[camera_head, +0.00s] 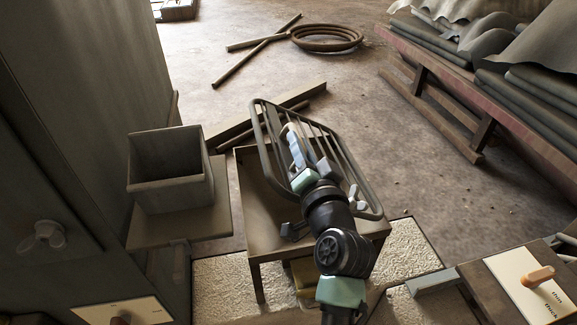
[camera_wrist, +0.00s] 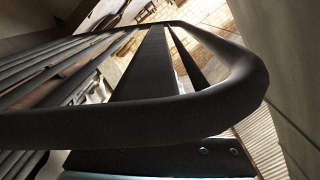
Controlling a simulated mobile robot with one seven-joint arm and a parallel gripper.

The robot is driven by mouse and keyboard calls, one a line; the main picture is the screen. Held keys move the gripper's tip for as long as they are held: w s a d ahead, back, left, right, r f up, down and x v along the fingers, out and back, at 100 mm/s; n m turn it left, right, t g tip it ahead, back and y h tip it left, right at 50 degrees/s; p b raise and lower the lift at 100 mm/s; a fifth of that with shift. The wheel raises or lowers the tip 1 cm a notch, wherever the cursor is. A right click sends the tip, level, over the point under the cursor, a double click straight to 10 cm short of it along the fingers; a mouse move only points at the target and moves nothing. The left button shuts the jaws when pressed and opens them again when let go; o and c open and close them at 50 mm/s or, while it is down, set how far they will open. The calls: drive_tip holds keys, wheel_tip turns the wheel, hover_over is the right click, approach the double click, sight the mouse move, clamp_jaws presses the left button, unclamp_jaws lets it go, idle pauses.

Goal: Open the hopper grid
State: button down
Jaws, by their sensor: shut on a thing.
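The hopper grid (camera_head: 345,156) is a dark metal frame with rounded corners and several parallel bars. In the head view it stands tilted up over the brown box-shaped hopper (camera_head: 256,200), whose interior shows to the left and below the grid. My gripper (camera_head: 298,145) is at the grid's bars, shut on the grid; my wrist and arm cover part of the frame. In the wrist view the grid's thick rim (camera_wrist: 215,108) crosses close in front of the camera, with bars running off to the left. The exact contact of the fingertips is hard to see.
A square open bin (camera_head: 168,170) stands on a ledge left of the hopper, beside a tall dark cabinet (camera_head: 85,60). A lever panel (camera_head: 530,283) is at lower right.

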drive_tip(key=w+d+r+m+p, duration=0.1)
drive_tip(key=d+r+m, duration=0.3)
drive_tip(key=d, duration=0.4)
drive_tip(key=w+d+r+m+p, duration=0.1)
drive_tip(key=d+r+m, duration=0.3)
drive_tip(key=d, duration=0.5)
drive_tip(key=shift+w+m+p, duration=0.4)
drive_tip(key=shift+w+m, duration=0.2)
drive_tip(key=shift+w, duration=0.05)
drive_tip(key=c, duration=0.9)
unclamp_jaws()
drive_tip(key=shift+o, duration=0.5)
drive_tip(key=shift+f, duration=0.15)
drive_tip(key=s+d+b, duration=0.1)
drive_tip(key=s+d, duration=0.1)
drive_tip(key=s, duration=1)
drive_tip(key=shift+s+d+b, duration=0.25)
drive_tip(key=shift+s+b, duration=0.15)
